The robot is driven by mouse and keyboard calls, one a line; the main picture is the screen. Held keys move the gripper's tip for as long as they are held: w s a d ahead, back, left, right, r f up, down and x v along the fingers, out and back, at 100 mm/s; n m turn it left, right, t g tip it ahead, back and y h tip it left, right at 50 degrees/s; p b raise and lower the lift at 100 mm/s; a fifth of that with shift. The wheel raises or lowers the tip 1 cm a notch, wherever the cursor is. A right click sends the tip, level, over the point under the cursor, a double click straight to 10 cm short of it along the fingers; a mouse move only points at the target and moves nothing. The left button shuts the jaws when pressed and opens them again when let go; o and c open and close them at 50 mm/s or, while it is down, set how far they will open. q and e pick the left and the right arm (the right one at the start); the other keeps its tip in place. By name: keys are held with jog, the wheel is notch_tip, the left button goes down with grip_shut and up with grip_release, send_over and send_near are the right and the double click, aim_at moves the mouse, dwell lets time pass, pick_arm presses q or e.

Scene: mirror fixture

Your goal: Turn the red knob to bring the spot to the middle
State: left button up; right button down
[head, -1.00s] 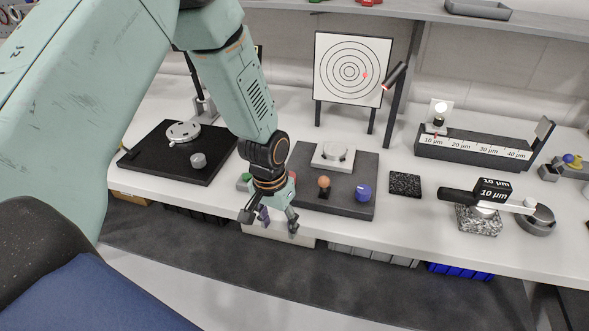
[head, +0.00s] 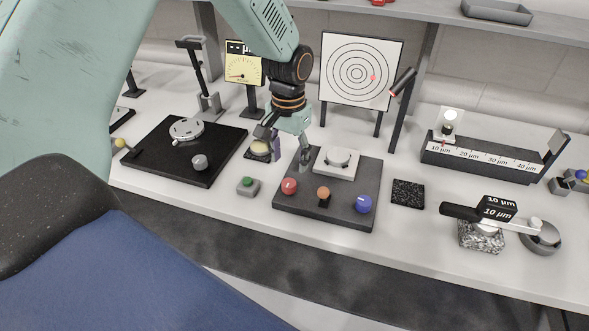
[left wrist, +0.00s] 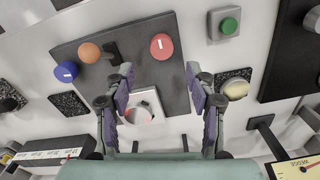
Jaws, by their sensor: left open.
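The red knob (head: 289,186) sits at the left front of the dark fixture plate (head: 325,213), with an orange knob (head: 323,193) and a blue knob (head: 363,204) to its right. It also shows in the left wrist view (left wrist: 161,46). The red spot (head: 373,77) lies right of the middle of the ringed target (head: 336,92). A pale mount with a round part (head: 338,160) stands at the plate's back. My left gripper (head: 284,150) is open and empty, behind and above the red knob, pointing down. Its spread fingers show in the left wrist view (left wrist: 160,76). My right gripper is out of view.
A green button box (head: 248,187) stands left of the plate. A yellow-topped item (head: 260,149) and a dial meter (head: 243,68) are behind it. A dark rough block (head: 408,194) lies to the right. The bench front is clear.

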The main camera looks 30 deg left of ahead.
aim_at(289, 183)
pick_arm(q)
jog(key=shift+w, duration=0.2)
jog(key=f, duration=0.6)
jog(key=shift+s+a+f, duration=0.2)
jog(key=shift+s+f, duration=0.05)
jog(key=shift+s, duration=0.15)
jog(key=shift+w+d+f, duration=0.15)
jog(key=shift+w+f, duration=0.05)
jog(key=shift+f, duration=0.35)
jog(key=shift+s, duration=0.15)
jog(key=shift+r, duration=0.1)
jog(key=shift+c, duration=0.7)
jog(key=c, duration=1)
